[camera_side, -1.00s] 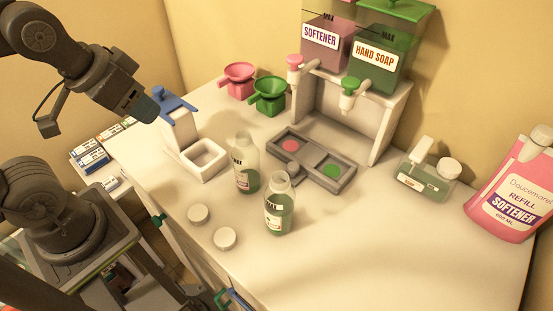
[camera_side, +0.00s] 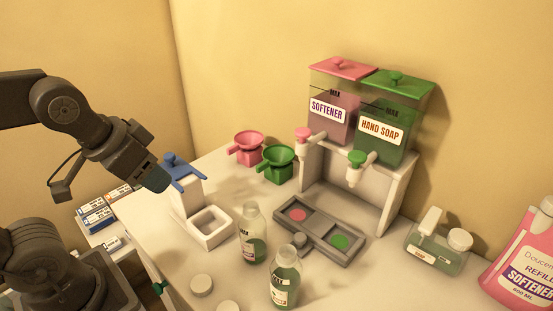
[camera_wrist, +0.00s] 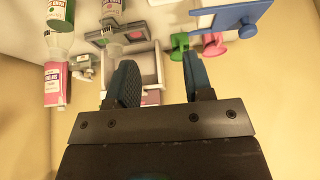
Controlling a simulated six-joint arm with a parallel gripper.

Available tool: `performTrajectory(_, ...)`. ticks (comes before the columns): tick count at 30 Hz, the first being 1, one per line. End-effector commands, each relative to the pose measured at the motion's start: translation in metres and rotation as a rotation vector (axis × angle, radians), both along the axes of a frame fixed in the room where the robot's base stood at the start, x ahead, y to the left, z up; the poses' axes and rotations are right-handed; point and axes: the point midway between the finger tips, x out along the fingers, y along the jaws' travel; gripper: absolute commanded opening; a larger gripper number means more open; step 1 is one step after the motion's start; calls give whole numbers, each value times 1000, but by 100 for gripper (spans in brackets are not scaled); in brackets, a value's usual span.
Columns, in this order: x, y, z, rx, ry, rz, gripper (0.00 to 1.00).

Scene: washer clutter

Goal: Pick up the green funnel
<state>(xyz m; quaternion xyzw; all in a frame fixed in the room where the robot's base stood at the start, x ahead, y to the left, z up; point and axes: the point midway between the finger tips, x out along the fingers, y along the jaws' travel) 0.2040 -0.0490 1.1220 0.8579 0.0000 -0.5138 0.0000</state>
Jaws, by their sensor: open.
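The green funnel (camera_side: 276,163) stands on the back left of the counter, right beside the pink funnel (camera_side: 247,148). In the wrist view the green funnel (camera_wrist: 180,41) shows beyond my fingertips, next to the pink funnel (camera_wrist: 214,44). My gripper (camera_side: 157,180) is at the left, in the air near the blue-topped stand, well apart from the funnels. In the wrist view my gripper (camera_wrist: 160,75) has its two blue fingers spread with nothing between them.
A blue-topped white stand (camera_side: 187,185) is between my gripper and the funnels. The softener and hand soap dispensers (camera_side: 365,112) stand to the right. Two bottles (camera_side: 253,238) (camera_side: 285,279) stand in front of the grey drip tray (camera_side: 342,256). A softener refill pouch (camera_side: 522,262) is at the far right.

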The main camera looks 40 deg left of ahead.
Motion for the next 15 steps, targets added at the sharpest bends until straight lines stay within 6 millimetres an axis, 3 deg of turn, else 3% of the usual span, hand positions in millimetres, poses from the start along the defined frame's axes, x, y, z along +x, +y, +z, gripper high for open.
performTrajectory(8, 8, 0, 2, 0, 6, 0, 47)
performTrajectory(11, 29, 2, 6, 1, 18, 0, 47)
performTrajectory(15, 79, 6, 8, 1, 43, 0, 47)
